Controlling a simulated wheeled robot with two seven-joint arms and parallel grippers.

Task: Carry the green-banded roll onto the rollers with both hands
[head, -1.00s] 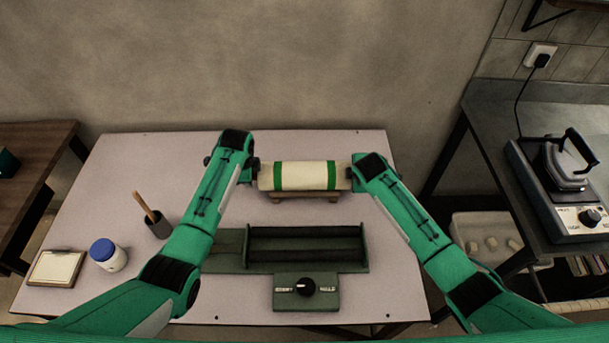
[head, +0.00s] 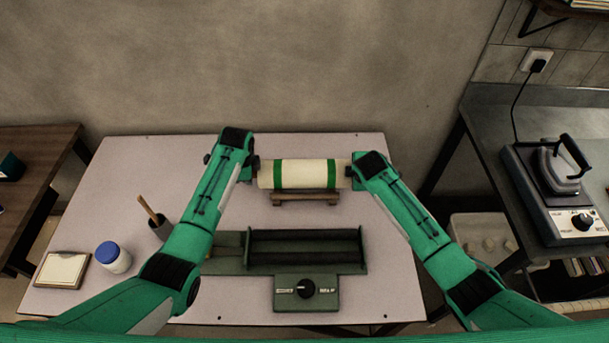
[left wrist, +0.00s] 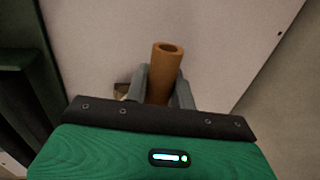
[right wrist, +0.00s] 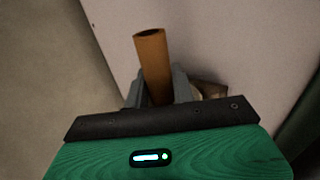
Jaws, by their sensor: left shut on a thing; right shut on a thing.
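The cream roll with two green bands (head: 305,174) is level between my grippers, just above its wooden cradle (head: 305,198). My left gripper (head: 256,172) is shut on the left end of its brown core; the core end (left wrist: 166,62) sticks up between the fingers in the left wrist view. My right gripper (head: 350,174) is shut on the right end; that core end (right wrist: 152,55) shows in the right wrist view. The dark green roller unit (head: 306,267), with long rollers between end plates and a black knob, stands in front of the cradle.
On the table (head: 120,185), a brush cup (head: 160,228), a blue-lidded jar (head: 113,258) and a framed pad (head: 63,270) are at left. An iron (head: 560,167) is on the right-hand counter. Table space right of the roller unit looks clear, partly hidden by my arm.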

